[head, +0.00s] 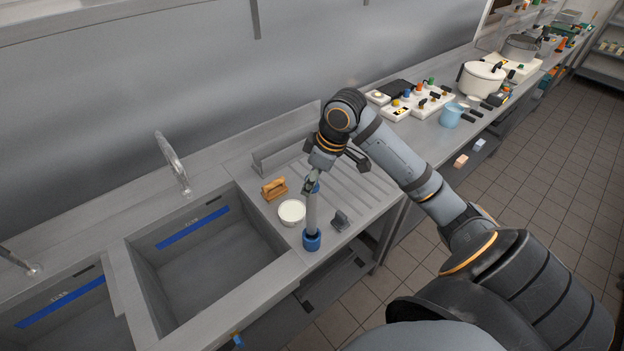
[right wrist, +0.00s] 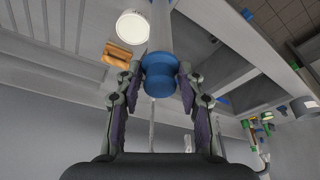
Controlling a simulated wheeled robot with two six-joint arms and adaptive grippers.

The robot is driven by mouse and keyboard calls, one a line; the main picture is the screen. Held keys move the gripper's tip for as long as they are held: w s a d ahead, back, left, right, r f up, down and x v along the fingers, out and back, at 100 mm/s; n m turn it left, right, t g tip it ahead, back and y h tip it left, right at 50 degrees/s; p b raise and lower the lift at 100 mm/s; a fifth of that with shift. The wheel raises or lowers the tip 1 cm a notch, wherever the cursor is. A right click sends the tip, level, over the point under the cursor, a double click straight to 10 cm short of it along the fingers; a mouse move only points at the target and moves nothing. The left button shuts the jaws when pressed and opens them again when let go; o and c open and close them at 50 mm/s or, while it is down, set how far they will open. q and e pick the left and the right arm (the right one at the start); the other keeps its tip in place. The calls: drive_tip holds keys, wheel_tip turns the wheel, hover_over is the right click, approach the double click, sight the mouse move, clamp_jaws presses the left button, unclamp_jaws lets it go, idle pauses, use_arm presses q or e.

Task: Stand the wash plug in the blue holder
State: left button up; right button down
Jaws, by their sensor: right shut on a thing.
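The wash plug is a long grey tube (head: 311,213) with a blue end piece. My right gripper (head: 313,186) is shut on that blue end, and the tube hangs down from it, close to upright. In the right wrist view the blue end piece (right wrist: 158,75) sits between the two fingers (right wrist: 161,82). The blue holder (head: 311,241) stands near the front edge of the drainboard. The tube's lower end meets the holder's top in the head view; how deep it sits inside is hidden. My left gripper is not in view.
The sink basin (head: 205,265) opens at the left. The ribbed drainboard (head: 372,199) is clear at the right.

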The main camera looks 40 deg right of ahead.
sight(312, 199)
drive_tip(key=shift+f+b, duration=0.8)
drive_tip(key=shift+f, duration=1.2)
drive_tip(key=shift+p, duration=0.45)
drive_tip(key=shift+f+b, duration=0.55)
drive_tip(key=shift+f, duration=0.95)
drive_tip(key=c, duration=0.7)
unclamp_jaws()
drive_tip(key=shift+c, duration=0.2)
